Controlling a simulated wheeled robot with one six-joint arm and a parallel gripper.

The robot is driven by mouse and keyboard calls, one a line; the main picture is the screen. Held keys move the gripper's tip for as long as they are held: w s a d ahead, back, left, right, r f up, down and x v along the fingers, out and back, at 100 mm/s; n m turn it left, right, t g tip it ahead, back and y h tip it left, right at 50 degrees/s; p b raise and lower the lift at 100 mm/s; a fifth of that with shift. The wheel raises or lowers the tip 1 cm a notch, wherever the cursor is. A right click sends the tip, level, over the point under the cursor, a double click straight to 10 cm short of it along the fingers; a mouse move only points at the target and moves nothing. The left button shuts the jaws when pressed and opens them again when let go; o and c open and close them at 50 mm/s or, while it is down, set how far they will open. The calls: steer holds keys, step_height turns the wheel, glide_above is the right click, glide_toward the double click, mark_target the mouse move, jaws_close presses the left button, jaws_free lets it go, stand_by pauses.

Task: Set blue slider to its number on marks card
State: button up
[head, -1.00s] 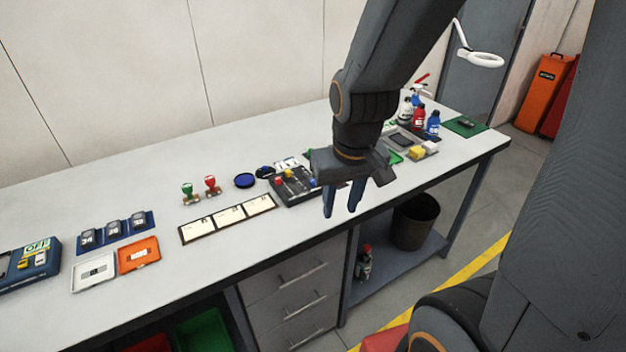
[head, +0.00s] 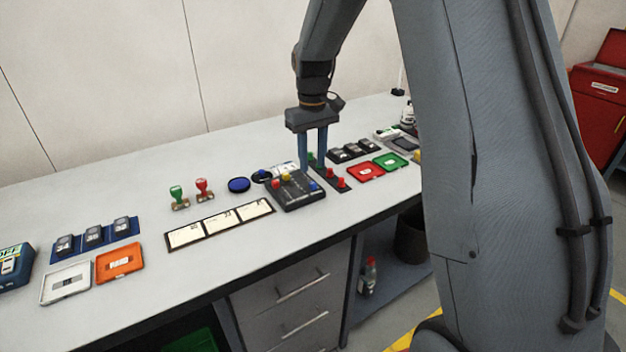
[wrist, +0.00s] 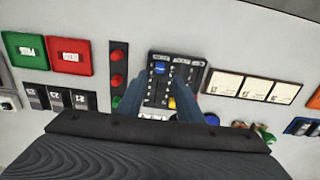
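The dark slider box (head: 300,196) stands on the bench with red, yellow and blue knobs. Its blue slider (head: 314,186) sits near the box's front edge; it also shows in the wrist view (wrist: 161,68), near the upper end of its slot. My gripper (head: 312,166) is open and empty, fingers pointing down, above the back right of the box. In the wrist view the fingers (wrist: 160,98) straddle the lower part of the box, short of the blue slider. A white card (head: 284,169) lies behind the box, partly hidden; I cannot read its numbers or tell if it is the marks card.
A dark strip with red knobs (head: 341,182) stands close to the box's right. Red (head: 366,172) and green (head: 390,161) trays lie beyond it. Several framed cards (head: 220,222), a blue disc (head: 239,185) and two stamps (head: 203,187) are to the left.

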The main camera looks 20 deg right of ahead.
mark_target(313, 183)
steer(key=shift+f+p, duration=0.7)
steer(key=shift+f, duration=2.45)
jaws_close()
